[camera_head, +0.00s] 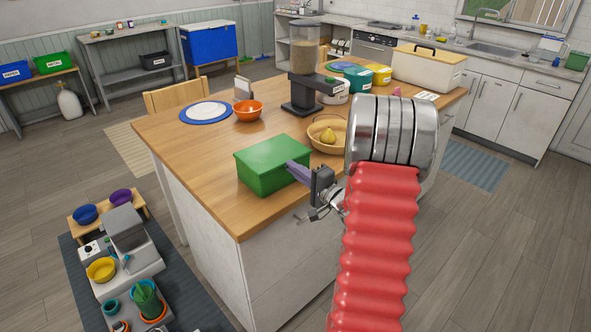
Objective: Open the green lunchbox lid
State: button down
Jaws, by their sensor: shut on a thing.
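The green lunchbox (270,168) stands near the front edge of the wooden table, and its lid looks closed. My gripper (298,172) reaches in from the right, with its purple-grey fingers at the right end of the box. It is shut on the lunchbox at the upper right edge, close to the lid. The exact contact is small and partly hidden by the fingers. My red ribbed arm and its metal rings fill the right of the view and cover part of the table.
An orange bowl (248,111) and a blue-rimmed plate (206,112) sit behind the lunchbox. A wooden bowl (322,143) with a yellow pear is close to the right, and a food dispenser (304,75) stands behind. The table (190,150) left of the box is clear.

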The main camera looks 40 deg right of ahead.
jog(key=shift+d+f, duration=0.1)
jog(key=shift+f, duration=0.05)
jog(key=shift+r, duration=0.4)
